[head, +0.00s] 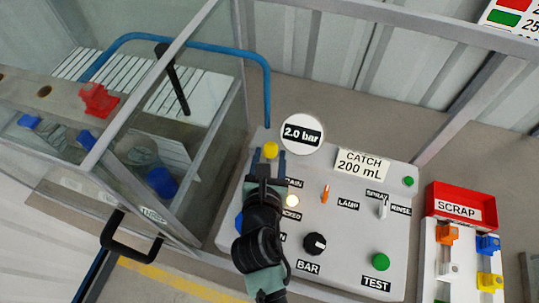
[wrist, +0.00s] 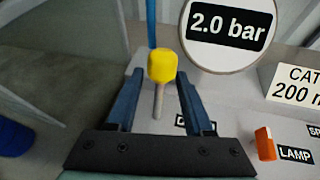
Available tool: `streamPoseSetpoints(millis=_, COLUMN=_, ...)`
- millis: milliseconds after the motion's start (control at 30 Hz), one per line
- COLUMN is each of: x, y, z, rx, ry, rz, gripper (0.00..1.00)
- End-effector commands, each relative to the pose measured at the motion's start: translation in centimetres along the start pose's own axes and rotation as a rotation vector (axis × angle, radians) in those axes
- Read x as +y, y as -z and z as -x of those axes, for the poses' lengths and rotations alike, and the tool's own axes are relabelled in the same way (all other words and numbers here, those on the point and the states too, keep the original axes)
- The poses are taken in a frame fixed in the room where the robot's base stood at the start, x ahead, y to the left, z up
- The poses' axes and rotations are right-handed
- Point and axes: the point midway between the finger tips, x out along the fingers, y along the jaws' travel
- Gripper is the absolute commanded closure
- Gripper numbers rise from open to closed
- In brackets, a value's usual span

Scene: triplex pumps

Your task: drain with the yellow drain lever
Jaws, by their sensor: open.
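The yellow drain lever (head: 271,150) stands on the grey control panel (head: 340,240), near its back left corner. In the wrist view the lever's yellow knob (wrist: 162,65) sits on a thin metal stem, tilted slightly. My gripper (head: 268,158) is over the panel with its two dark blue fingers open. In the wrist view my gripper (wrist: 157,92) has one finger on each side of the stem, with gaps between. The knob shows between and just beyond the fingertips. A label beside the lever is partly hidden by my right finger.
A round gauge (head: 302,134) reading 2.0 bar stands just right of the lever. A CATCH 200 mL sign (head: 361,164), an orange LAMP switch (head: 325,194) and a black BAR knob (head: 314,244) are farther right. A glass-walled enclosure (head: 215,110) stands close on the left.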

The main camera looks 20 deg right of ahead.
Motion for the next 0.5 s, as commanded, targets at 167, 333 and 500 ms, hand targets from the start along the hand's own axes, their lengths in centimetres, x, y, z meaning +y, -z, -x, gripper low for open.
streamPoseSetpoints(millis=167, x=0.00, y=0.00, z=0.02, rx=0.000, ry=0.000, rz=0.000, gripper=0.59)
streamPoseSetpoints(millis=333, x=0.02, y=0.00, z=0.04, rx=0.000, ry=0.000, rz=0.000, gripper=0.90)
streamPoseSetpoints(millis=500, x=0.03, y=-0.07, z=0.05, rx=-0.002, ry=-0.001, rz=0.000, gripper=1.00)
